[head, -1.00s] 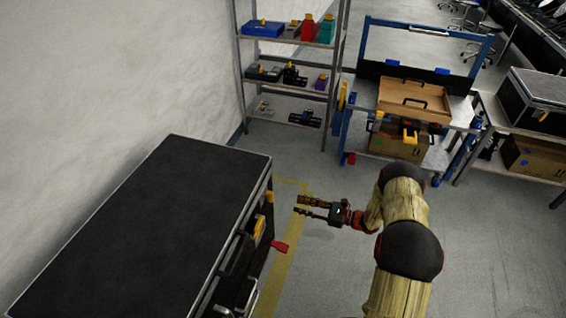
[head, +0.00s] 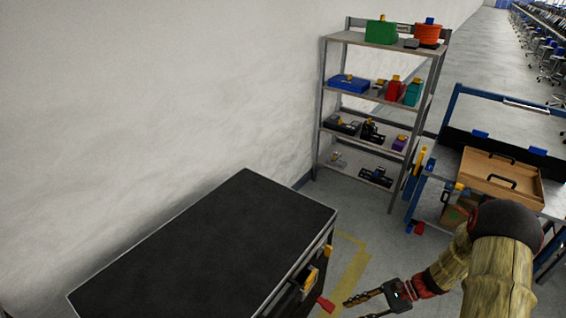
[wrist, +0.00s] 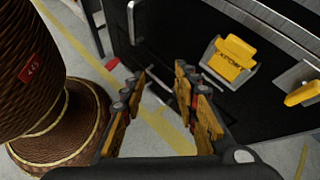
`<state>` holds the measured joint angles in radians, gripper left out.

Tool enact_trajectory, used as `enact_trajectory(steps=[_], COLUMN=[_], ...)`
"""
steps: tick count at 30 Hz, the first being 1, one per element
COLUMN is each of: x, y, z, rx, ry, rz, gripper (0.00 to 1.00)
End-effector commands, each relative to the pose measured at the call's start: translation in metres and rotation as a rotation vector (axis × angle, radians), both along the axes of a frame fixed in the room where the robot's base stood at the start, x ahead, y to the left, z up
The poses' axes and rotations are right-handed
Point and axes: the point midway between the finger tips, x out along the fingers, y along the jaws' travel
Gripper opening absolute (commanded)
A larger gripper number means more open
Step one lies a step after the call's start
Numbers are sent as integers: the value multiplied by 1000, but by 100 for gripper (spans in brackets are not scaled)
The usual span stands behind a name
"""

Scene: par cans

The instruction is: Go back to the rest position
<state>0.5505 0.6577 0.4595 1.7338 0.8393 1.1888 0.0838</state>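My gripper (head: 366,301) shows at the bottom of the head view, to the right of a black case with a flat dark top (head: 215,245). Its fingers point left toward the case's front side. In the wrist view, my gripper (wrist: 160,95) has its two fingers spread apart with nothing between them. Floor and part of the yellow floor line show through the gap. The case's front (wrist: 190,30) is close beyond the fingers, with a yellow-tabbed latch (wrist: 236,55) on it.
A shelf rack (head: 377,110) with coloured boxes stands against the white wall. A blue-framed workbench (head: 440,165) with a wooden tray (head: 500,182) is at the right. A red tab (head: 326,304) sticks out from the case. Grey floor with a yellow line (head: 352,270) lies between.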

Motion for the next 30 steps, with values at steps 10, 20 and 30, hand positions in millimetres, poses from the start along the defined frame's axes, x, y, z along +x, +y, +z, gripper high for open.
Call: enact_trajectory(steps=[10,20,30], x=[-52,-91,-126], y=[-8,-12,-5], z=[109,200,285], rx=[-339,-631,-906], ry=[-226,-460,-720], rz=[426,743,962], gripper=[30,30,30])
